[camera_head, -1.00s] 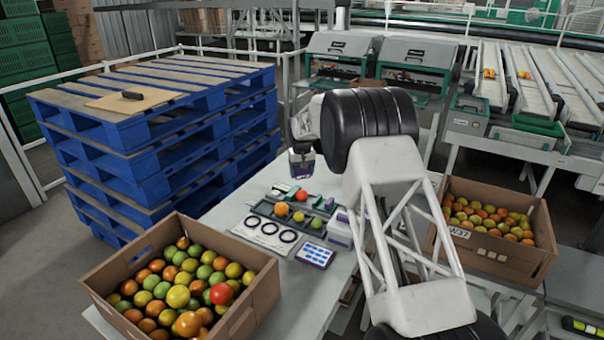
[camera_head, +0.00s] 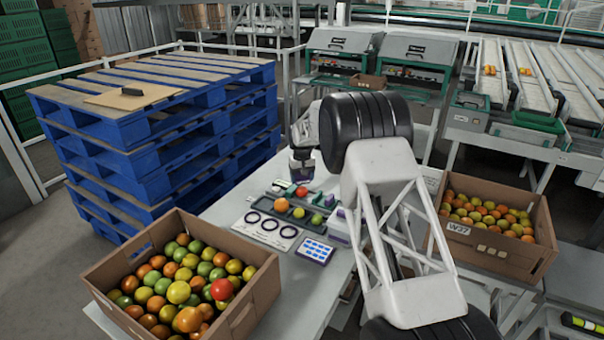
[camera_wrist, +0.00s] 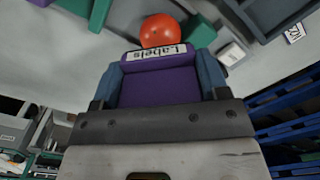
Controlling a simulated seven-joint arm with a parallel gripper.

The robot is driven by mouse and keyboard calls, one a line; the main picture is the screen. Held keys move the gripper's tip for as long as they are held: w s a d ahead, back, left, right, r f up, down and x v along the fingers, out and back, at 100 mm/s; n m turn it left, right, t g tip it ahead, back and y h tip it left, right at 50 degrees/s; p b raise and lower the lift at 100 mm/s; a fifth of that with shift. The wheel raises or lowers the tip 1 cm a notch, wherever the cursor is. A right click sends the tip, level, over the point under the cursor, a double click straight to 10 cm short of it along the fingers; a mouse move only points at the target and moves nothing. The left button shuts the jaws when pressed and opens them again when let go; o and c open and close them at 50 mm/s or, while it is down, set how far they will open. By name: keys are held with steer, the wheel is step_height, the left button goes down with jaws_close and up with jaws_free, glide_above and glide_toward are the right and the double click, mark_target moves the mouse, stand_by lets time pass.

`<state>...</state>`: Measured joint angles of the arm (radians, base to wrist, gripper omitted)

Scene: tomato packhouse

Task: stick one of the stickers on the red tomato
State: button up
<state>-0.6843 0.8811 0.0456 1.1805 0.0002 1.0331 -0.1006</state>
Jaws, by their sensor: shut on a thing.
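The red tomato (camera_head: 301,192) sits at the far end of the work table, just below my gripper in the head view. It shows as a bright red ball (camera_wrist: 160,30) in the wrist view, just beyond the held block. My gripper (camera_head: 302,168) is shut on a purple block (camera_wrist: 160,88) with a white strip reading "Labels". Its blue-grey fingers clasp both sides of the block. The block's far edge overlaps the tomato in the wrist view; I cannot tell whether they touch. A card with rows of blue stickers (camera_head: 315,250) lies on the table.
A grey tray (camera_head: 270,212) holds orange and green tomatoes. A white sheet with dark rings (camera_head: 268,230) lies in front. Cardboard boxes of tomatoes stand at front left (camera_head: 240,313) and right (camera_head: 500,258). Blue pallets (camera_head: 150,130) are stacked left of the table (camera_head: 215,215).

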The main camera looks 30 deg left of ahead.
steer(key=shift+f, duration=0.8)
steer(key=shift+f, duration=0.65)
stand_by(2.3)
steer(key=shift+r, duration=0.1)
steer(key=shift+r, duration=3.5)
